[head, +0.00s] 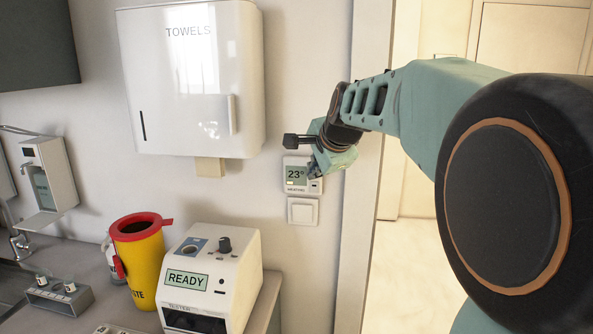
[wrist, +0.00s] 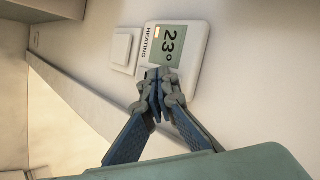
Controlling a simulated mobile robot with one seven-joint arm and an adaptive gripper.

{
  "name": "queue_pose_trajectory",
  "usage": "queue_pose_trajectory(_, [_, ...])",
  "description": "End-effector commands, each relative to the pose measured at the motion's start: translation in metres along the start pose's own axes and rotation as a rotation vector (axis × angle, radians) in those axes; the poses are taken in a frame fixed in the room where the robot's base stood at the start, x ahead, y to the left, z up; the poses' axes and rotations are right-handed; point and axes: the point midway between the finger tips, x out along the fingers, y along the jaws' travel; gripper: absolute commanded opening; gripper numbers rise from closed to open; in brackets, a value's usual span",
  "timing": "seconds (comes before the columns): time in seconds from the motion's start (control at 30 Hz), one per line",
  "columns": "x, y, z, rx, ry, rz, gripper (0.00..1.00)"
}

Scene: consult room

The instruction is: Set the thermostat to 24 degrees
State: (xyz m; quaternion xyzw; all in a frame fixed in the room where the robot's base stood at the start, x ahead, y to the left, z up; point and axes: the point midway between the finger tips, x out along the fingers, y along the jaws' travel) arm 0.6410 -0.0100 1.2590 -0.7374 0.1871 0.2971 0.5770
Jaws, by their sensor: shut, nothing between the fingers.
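The thermostat (head: 297,174) is a white wall unit with a greenish display that reads 23° and the word HEATING below it. In the wrist view the thermostat (wrist: 174,37) appears turned sideways, also showing 23°. My gripper (wrist: 159,82) is shut and empty, with its fingertips at the thermostat's button side, overlapping its edge. In the head view my gripper (head: 316,168) is at the right side of the thermostat. The fingertips hide part of the button area, and I cannot tell whether they touch it.
A white light switch (head: 303,211) sits just below the thermostat. A towel dispenser (head: 192,80) hangs to the upper left. A tester (head: 208,278) showing READY and a yellow waste bin (head: 139,258) stand on the counter. A door frame (head: 358,200) is to the right.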

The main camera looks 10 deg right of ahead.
Motion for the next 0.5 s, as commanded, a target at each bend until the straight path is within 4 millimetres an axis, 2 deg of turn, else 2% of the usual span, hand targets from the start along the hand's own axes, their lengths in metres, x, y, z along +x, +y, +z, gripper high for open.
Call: queue_pose_trajectory(0.5, [-0.011, 0.007, 0.007, 0.000, 0.001, -0.001, 0.00])
